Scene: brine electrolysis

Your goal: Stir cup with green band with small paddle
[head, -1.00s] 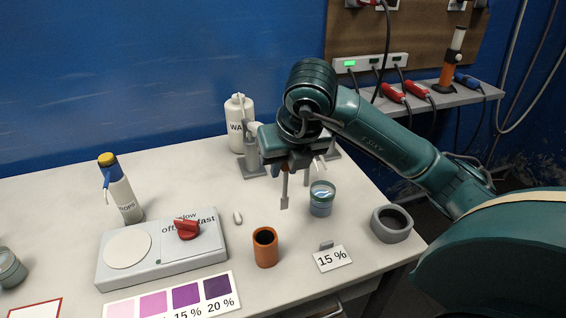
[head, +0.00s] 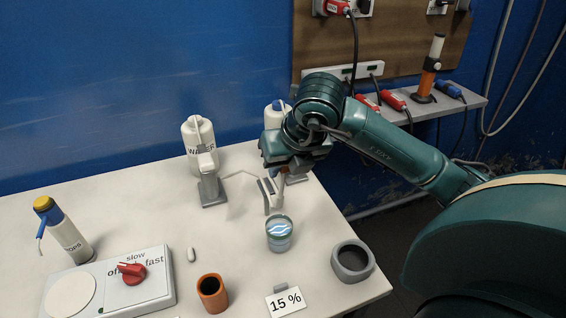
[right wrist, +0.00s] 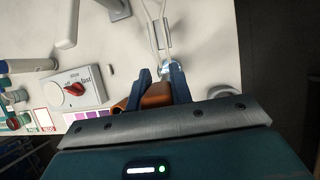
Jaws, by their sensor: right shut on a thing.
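The cup with a green band (head: 279,236) stands upright on the bench, right of the middle, with clear bluish liquid in it. My right gripper (head: 284,172) is above and behind the cup in the head view. It is shut on the small paddle (head: 279,196), which hangs down with its lower end close to the cup's rim. Whether the tip is inside the cup or just behind it, I cannot tell. In the right wrist view, the blue fingers (right wrist: 160,88) close around an orange part, and the cup shows partly beyond them. My left gripper is out of view.
An orange pot (head: 212,294) and a "15 %" card (head: 285,302) stand in front of the cup. A grey ring holder (head: 352,261) is at its right. A clamp stand (head: 209,182) and white bottles are behind. A stirrer plate (head: 152,285) and drops bottle (head: 63,232) are left.

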